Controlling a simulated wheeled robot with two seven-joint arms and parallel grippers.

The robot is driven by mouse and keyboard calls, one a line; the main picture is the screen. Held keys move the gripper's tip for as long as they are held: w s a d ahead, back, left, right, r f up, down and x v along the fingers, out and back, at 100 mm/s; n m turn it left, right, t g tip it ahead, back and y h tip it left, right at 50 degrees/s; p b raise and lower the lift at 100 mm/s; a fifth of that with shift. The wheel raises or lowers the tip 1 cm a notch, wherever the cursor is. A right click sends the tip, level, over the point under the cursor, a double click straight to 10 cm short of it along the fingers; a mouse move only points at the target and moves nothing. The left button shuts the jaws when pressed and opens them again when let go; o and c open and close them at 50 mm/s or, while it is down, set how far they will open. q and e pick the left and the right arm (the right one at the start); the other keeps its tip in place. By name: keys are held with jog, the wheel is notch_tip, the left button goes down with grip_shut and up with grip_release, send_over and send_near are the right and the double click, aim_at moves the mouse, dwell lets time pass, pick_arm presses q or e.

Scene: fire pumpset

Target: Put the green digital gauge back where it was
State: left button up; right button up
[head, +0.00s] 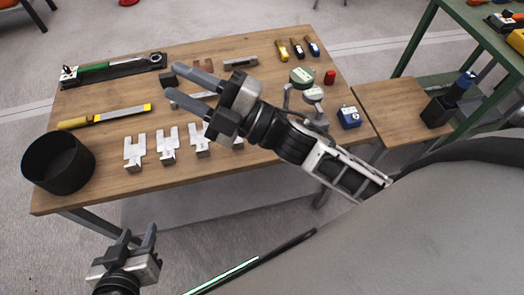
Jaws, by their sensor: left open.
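A green-topped round gauge (302,77), which looks like the green digital gauge, is at the right part of the wooden table (240,165). A grey-green round piece (313,95) sits just in front of it. My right arm passes close in front of both and hides part of what is below them. My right gripper (168,84) is over the table's middle left, fingers apart and pointing left, well away from the gauge. I see nothing clearly held in it. My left gripper (137,235) is open and empty, low in front of the table's front edge.
A black bin (58,163) stands at the table's left end. Several metal V-shaped blocks (168,145) line the front. A yellow-handled file (105,115), a blue box (349,117), a red piece (330,77) and small screwdriver-like tools (297,48) lie about. A green-framed bench (470,30) is at right.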

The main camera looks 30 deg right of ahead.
jog(key=s+d+f+m+g+h, duration=0.1)
jog(key=s+d+f+m+h, duration=0.1)
jog(key=f+m, duration=0.4)
jog(key=s+d+f+m+g+h, duration=0.2)
jog(key=f+m+h, duration=0.4)
jog(key=f, duration=0.3)
jog(key=s+d+f+m+g+h, duration=0.2)
jog(key=s+d+f+m+h, duration=0.1)
jog(key=s+f+m, duration=0.3)
jog(key=shift+d+f+m+h, duration=0.45)
jog(key=shift+f+m, duration=0.25)
jog(key=shift+m, duration=0.5)
jog(key=shift+w, duration=0.1)
